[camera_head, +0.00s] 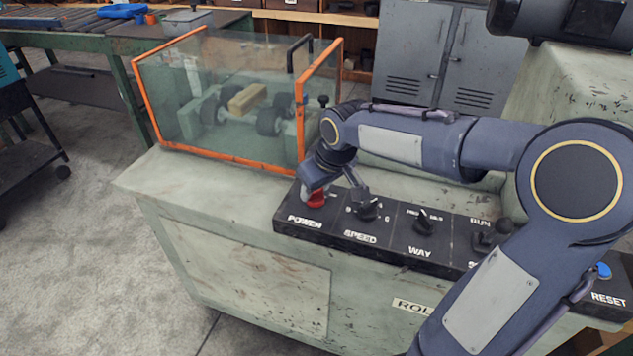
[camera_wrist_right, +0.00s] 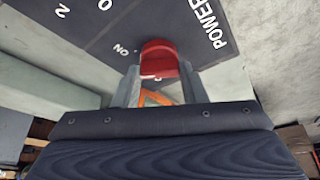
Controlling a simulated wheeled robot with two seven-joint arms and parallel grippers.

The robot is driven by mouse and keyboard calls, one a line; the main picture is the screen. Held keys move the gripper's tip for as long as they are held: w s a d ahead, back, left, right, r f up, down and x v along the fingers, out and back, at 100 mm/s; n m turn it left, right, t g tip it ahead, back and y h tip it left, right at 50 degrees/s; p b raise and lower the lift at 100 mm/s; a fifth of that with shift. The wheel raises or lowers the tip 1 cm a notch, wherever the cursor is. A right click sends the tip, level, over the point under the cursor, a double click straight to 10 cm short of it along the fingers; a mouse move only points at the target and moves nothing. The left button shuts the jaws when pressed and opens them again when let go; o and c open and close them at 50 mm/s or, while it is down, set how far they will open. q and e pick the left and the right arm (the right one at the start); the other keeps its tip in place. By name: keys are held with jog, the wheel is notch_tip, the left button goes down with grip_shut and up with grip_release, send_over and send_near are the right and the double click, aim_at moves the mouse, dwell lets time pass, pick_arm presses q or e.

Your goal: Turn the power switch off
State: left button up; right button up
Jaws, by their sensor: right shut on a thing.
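The red power switch (camera_head: 316,201) sits at the left end of the black control panel (camera_head: 395,235), above the word POWER. My right gripper (camera_head: 313,193) reaches down over it from the right and is shut on it. In the right wrist view the red switch knob (camera_wrist_right: 159,60) stands between my two fingers (camera_wrist_right: 159,84), with the word POWER to its right and the mark ON to its left. Whether the knob points to on or off I cannot tell. My left gripper is not in view.
Speed (camera_head: 367,210) and way (camera_head: 424,222) knobs and a blue reset button (camera_head: 604,270) are on the same panel. Behind it stands a clear guard with an orange frame (camera_head: 300,110) over rollers and a yellowish block (camera_head: 247,98). The floor at left is open.

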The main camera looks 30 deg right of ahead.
jog(key=n+y+p, duration=0.1)
jog(key=n, duration=0.1)
jog(key=shift+d+r+n, duration=0.1)
jog(key=shift+d+n, duration=0.05)
jog(key=shift+n, duration=0.25)
jog(key=n+y+p, duration=0.1)
jog(key=n, duration=0.1)
jog(key=shift+w+n+g, duration=0.1)
jog(key=shift+n+g, duration=0.2)
jog(key=shift+n, duration=0.1)
jog(key=n+g, duration=0.1)
jog(key=n, duration=0.1)
jog(key=n+y, duration=0.1)
jog(key=n, duration=0.2)
jog(key=shift+w+d+g+p, duration=0.1)
jog(key=shift+g+p, duration=0.2)
jog(key=shift+g, duration=0.1)
jog(key=shift+w+n+g+y+p, duration=0.1)
jog(key=shift+n+g+y+p, duration=0.2)
jog(key=shift+n, duration=0.9)
jog(key=shift+n+g+y+p, duration=0.1)
jog(key=shift+n+g+p, duration=0.3)
jog(key=shift+n, duration=0.8)
jog(key=o, duration=1)
jog(key=v, duration=0.7)
jog(key=shift+d+r+p, duration=0.25)
jog(key=shift+r+p, duration=0.05)
jog(key=shift+p, duration=0.05)
